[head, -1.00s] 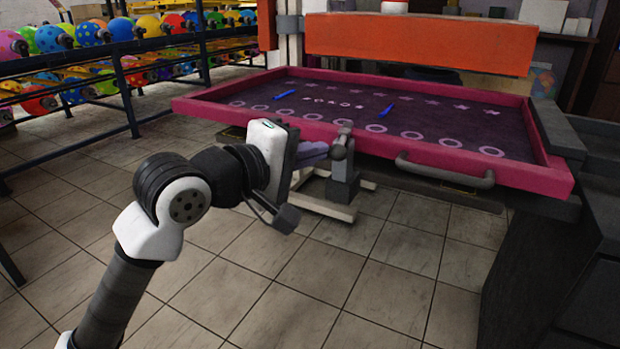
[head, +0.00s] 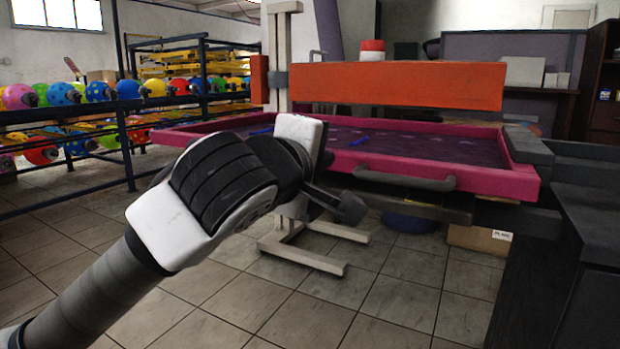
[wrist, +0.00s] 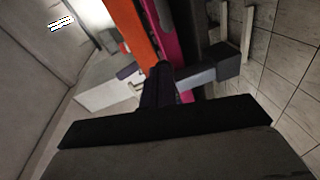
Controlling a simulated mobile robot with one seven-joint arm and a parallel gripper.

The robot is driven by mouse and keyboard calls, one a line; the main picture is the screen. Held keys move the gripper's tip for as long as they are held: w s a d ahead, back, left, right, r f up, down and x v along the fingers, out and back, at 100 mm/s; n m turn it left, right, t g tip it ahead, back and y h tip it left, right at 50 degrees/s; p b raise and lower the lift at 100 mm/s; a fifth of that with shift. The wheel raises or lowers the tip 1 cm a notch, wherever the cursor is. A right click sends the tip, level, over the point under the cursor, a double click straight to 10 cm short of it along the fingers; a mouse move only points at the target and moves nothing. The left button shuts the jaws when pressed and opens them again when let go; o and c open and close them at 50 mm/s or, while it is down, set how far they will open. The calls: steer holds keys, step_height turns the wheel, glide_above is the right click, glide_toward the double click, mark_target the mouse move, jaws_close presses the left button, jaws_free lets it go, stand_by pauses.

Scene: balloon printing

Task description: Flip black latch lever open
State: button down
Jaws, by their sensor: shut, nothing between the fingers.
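The latch (wrist: 222,64) shows in the wrist view as a dark grey block with a lighter grey bar, the lever (wrist: 194,79), running from it toward my fingers. My gripper (wrist: 160,72) is shut, its dark purple fingers side by side beside the end of that bar; I cannot tell if they touch it. The pink-rimmed printing table (head: 482,180) shows in the head view, its edge running past the fingertips in the wrist view (wrist: 162,22).
An orange beam (head: 400,85) spans above the table. A dark grey handle (head: 405,178) sticks out of its front edge. A dark cabinet (head: 590,235) closes off the right. Racks of coloured balls (head: 130,130) stand at the left. The tiled floor in front is open.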

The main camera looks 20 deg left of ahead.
mark_target(348, 155)
steer(key=shift+w+d+f+b, duration=0.1)
steer(key=shift+w+d+b, duration=0.5)
steer(key=shift+w+d, duration=0.25)
steer(key=shift+w+d+b, duration=0.6)
steer(key=shift+w+d, duration=0.05)
steer(key=shift+w, duration=0.3)
steer(key=shift+w, duration=0.1)
